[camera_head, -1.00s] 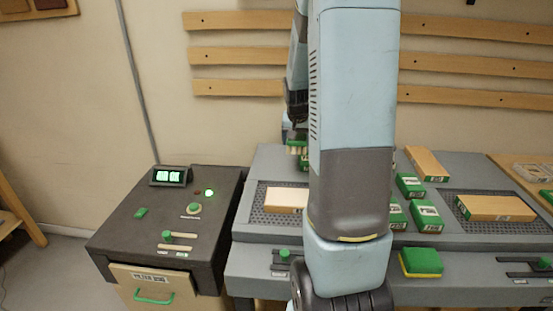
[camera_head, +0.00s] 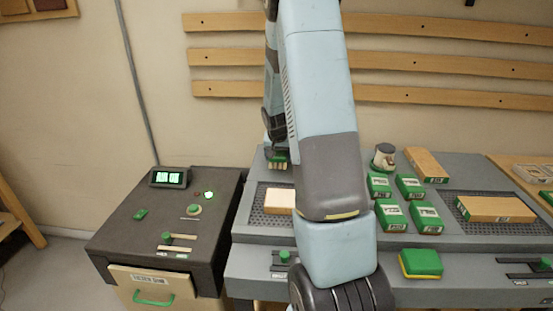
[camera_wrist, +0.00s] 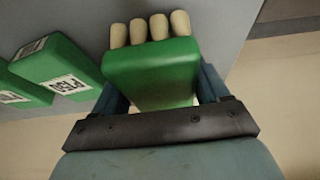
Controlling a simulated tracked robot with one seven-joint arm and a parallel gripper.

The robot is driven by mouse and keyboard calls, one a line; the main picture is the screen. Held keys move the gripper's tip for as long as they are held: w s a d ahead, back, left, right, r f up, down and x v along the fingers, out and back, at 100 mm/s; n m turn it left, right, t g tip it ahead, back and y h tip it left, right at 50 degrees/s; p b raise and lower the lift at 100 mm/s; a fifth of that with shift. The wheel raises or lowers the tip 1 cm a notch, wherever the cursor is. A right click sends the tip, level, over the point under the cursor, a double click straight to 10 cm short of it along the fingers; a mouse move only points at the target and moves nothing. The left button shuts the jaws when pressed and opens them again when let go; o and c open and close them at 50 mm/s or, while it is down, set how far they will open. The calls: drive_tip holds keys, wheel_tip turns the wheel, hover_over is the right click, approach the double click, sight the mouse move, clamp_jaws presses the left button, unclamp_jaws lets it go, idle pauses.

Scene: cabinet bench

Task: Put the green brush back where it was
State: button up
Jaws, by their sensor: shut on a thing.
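The green brush (camera_wrist: 152,72), a green block with a row of pale stubby bristles, is between the fingers of my gripper (camera_wrist: 163,85) in the wrist view. My gripper is shut on it. In the head view the brush (camera_head: 278,158) shows small, bristles down, at the back left of the grey bench (camera_head: 460,170), just behind the left mesh panel. My gripper (camera_head: 275,145) is above it, partly hidden by my arm. I cannot tell whether the bristles touch the bench.
Several green-and-white boxes (camera_head: 411,186) stand right of my arm, with a small pot (camera_head: 383,157) behind them. Wooden blocks (camera_head: 495,209) lie on the mesh panels. A green-yellow sponge (camera_head: 421,263) is at the front. A dark control box (camera_head: 165,215) stands left.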

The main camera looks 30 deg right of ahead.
drive_tip(key=shift+f, duration=0.5)
drive_tip(key=shift+f, duration=0.2)
